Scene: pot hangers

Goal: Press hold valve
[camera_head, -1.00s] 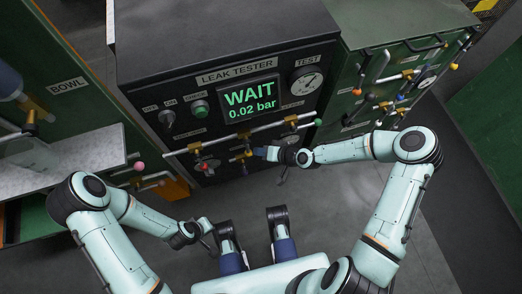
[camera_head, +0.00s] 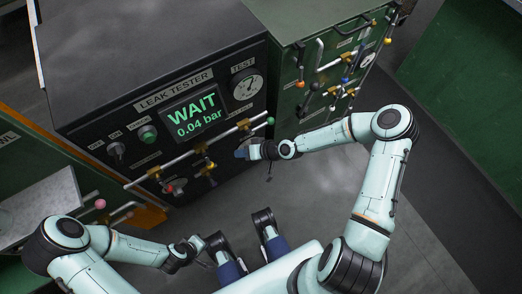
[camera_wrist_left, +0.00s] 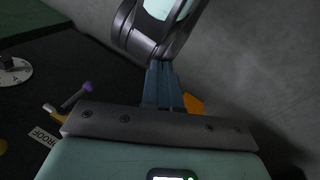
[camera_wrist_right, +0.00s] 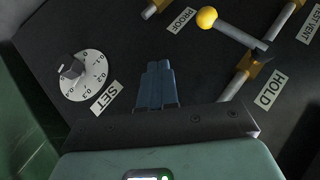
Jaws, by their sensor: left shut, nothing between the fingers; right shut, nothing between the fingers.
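The black leak tester (camera_head: 150,75) has a display (camera_head: 195,112) reading WAIT 0.04 bar. In the right wrist view a HOLD label (camera_wrist_right: 271,89) lies beside a brass fitting (camera_wrist_right: 238,80) on a pipe. My left gripper (camera_wrist_left: 161,80) is shut and empty, low over the floor.
A SET dial (camera_wrist_right: 86,75) and PROOF label (camera_wrist_right: 182,19) are near my right gripper. A red knob (camera_head: 170,188) and pipes cross the lower panel. A green cabinet (camera_head: 300,30) with more valves stands at right. The floor (camera_head: 330,175) between is bare.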

